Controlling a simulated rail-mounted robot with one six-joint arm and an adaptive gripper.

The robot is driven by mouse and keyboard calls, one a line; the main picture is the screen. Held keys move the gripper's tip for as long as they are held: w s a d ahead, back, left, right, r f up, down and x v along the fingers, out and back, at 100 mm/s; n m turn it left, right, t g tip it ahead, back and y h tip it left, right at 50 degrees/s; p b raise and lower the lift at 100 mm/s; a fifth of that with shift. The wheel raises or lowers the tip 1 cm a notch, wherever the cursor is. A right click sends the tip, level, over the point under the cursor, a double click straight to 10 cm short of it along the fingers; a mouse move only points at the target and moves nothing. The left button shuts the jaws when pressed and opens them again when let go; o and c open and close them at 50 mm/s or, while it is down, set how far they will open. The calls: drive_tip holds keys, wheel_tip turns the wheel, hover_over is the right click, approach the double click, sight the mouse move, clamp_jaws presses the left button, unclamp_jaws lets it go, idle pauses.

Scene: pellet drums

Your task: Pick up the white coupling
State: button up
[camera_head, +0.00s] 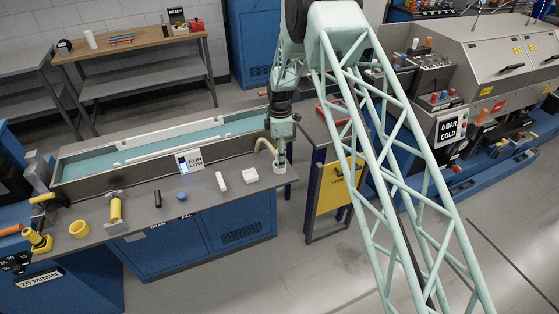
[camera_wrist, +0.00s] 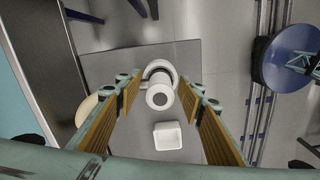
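The white coupling (camera_wrist: 160,97) stands near the right end of the grey bench, with a round, hollow top and a wider round part behind it in the wrist view. My gripper (camera_wrist: 159,92) is open, pointing down, with one ridged finger on each side of the coupling and visible gaps between. In the head view my gripper (camera_head: 280,158) is low over the bench end, and a little of the white coupling (camera_head: 280,170) shows below it. The gripper hides most of the coupling there. I cannot tell how far the fingertips are above the bench.
A small white square tray (camera_wrist: 167,136) sits close to the coupling; it is left of my gripper in the head view (camera_head: 250,175). A beige curved piece (camera_head: 265,146) is close beside my gripper. A white upright piece (camera_head: 221,181) and a blue cap (camera_head: 182,196) stand farther left.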

drive_tip(key=shift+f, duration=0.45)
idle(0.3)
drive_tip(key=c, duration=1)
drive_tip(key=shift+r, duration=0.1)
drive_tip(key=shift+r+b, duration=0.8)
drive_tip(key=shift+r, duration=4.1)
